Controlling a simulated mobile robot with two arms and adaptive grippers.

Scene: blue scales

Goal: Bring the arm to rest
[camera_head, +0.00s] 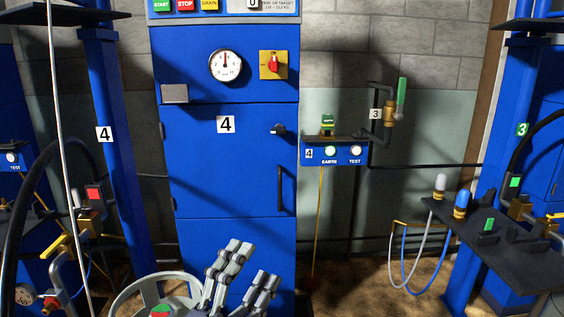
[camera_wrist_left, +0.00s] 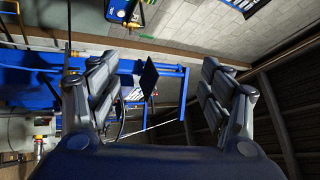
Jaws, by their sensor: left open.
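My left gripper (camera_head: 248,262) shows at the bottom middle of the head view, its grey jointed fingers pointing up in front of the blue cabinet (camera_head: 230,165). In the left wrist view the two fingers of my left gripper (camera_wrist_left: 170,80) stand wide apart with nothing between them. The gripper is open and empty. The left wrist view is tilted and looks past the fingers at a wall, a dark ceiling and blue frames. My right gripper does not show in either view.
A dark shelf (camera_head: 520,262) with small fittings juts out at the right. A blue post (camera_head: 112,150) and hoses stand at the left. A box with EARTH and TEST lights (camera_head: 335,153) hangs right of the cabinet. A round grey rim (camera_head: 125,298) shows at the bottom left.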

